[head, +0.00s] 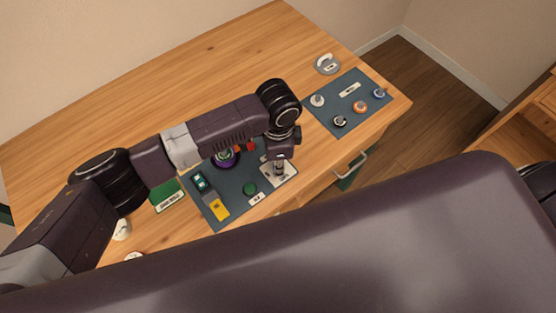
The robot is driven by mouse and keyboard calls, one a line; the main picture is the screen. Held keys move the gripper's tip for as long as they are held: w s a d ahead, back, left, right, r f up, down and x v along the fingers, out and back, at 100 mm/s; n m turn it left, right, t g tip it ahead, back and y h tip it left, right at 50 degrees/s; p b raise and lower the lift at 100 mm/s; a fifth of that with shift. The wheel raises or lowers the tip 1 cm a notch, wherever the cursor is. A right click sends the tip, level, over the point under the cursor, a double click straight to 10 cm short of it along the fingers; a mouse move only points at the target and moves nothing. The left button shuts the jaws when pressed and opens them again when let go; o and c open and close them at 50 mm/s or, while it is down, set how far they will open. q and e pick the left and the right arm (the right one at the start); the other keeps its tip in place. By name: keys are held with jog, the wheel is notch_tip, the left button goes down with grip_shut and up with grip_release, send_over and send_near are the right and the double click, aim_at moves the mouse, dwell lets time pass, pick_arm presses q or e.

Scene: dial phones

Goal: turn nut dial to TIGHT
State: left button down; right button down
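My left arm reaches in from the left over the dark mat (237,183) on the wooden table. My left gripper (279,170) points down at a pale labelled plate (287,178) at the mat's right end. The gripper covers whatever stands on the middle of this plate, so I cannot make out a nut dial or its pointer there. Its fingers are too small to tell open from shut. The plate's lettering is too small to read. My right gripper is not in view.
A purple round dial (222,161) is partly under my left arm. A green knob (250,188) and a yellow block (219,209) are on the same mat. A second mat (341,106) with several knobs lies at the right. The table's back left is clear.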

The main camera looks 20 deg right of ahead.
pick_arm(q)
jog(key=m, duration=0.5)
jog(key=shift+r+m+p, duration=0.1)
jog(key=shift+m+p, duration=0.3)
jog(key=m, duration=0.5)
jog(key=shift+w+m, duration=0.1)
jog(key=shift+m, duration=0.3)
jog(key=c, duration=1.7)
grip_release()
jog(key=shift+c, duration=0.2)
notch_tip(320, 180, up, 12)
